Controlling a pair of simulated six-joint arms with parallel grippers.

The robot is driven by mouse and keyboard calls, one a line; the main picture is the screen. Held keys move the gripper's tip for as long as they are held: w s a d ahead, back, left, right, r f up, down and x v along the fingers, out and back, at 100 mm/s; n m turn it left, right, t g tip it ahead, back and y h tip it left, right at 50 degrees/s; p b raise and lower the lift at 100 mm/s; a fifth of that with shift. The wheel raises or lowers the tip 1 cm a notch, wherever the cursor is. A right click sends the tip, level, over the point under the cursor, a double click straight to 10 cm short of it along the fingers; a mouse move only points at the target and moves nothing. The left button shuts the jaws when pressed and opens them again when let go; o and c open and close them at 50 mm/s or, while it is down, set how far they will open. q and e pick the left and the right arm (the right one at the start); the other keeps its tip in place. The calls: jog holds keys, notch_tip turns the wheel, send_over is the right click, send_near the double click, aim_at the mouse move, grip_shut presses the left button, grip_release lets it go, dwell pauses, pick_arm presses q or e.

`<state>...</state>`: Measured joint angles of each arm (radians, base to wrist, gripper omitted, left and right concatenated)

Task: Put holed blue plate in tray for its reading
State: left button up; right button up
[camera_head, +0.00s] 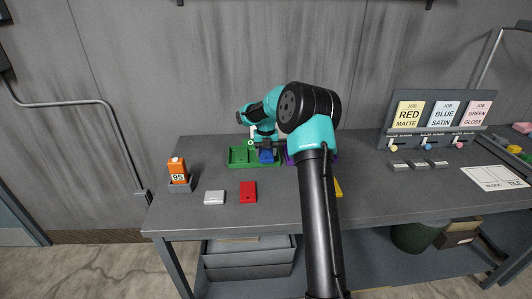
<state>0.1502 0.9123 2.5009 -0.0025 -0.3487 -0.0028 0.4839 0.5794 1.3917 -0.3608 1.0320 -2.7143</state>
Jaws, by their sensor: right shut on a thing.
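The blue plate (266,156) is in my right gripper (266,147), which is shut on it. It shows at the right end of the green tray (232,163); I cannot tell whether it touches the tray or hangs just above. Its hole is not visible. The green tray has a divided inside. A purple tray (289,158) stands to its right, mostly hidden behind my right arm. An orange gauge (177,168) reading 95 stands upright in a grey holder on the left. My left gripper is not in view.
A red plate (248,192) and a pale grey plate (214,198) lie in front of the green tray. A yellow object (338,188) is partly hidden by my arm. A job board (434,135) with red matte, blue satin and green gloss cards stands at the right.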

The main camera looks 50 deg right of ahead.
aim_at(266, 152)
jog(key=shift+w+d+f, duration=0.2)
jog(key=shift+w+d, duration=1.55)
jog(key=shift+d, duration=0.25)
jog(key=shift+w+d+f, duration=0.1)
jog(key=shift+w+d, duration=0.05)
jog(key=shift+f, duration=1.7)
jog(key=shift+f, duration=0.15)
jog(key=o, duration=1)
jog(key=shift+o, duration=0.2)
notch_tip(266, 152, up, 12)
